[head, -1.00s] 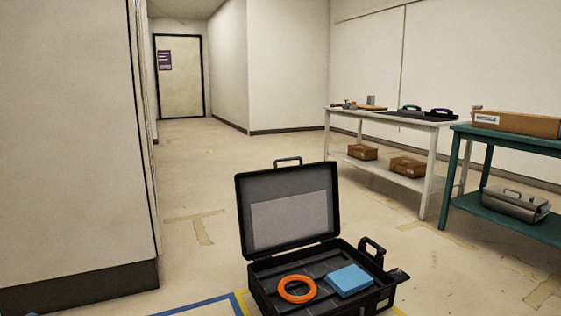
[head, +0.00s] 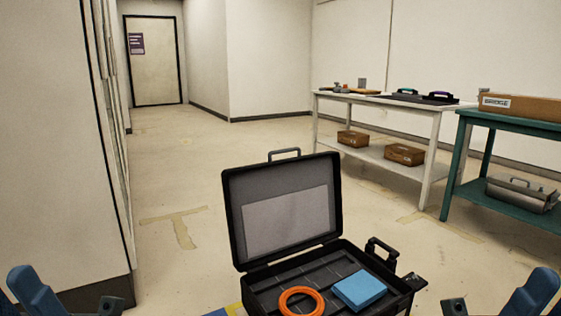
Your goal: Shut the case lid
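The black case (head: 330,262) stands open on the floor in the head view. Its lid (head: 284,212) is raised and leans slightly back, with a grey lining, a paler panel and a handle on its top edge. An orange ring (head: 301,302) and a blue block (head: 360,290) lie inside the case. My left gripper (head: 110,306) shows only in part at the bottom left edge, apart from the case. My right gripper (head: 455,307) shows only in part at the bottom right, also apart from it. The fingers of both are cut off by the frame.
A white table (head: 440,116) with items on it and boxes below stands at the right. A teal table (head: 510,120) carries a cardboard box (head: 525,106). A wall is close on the left. The floor behind the case is clear to the door (head: 154,60).

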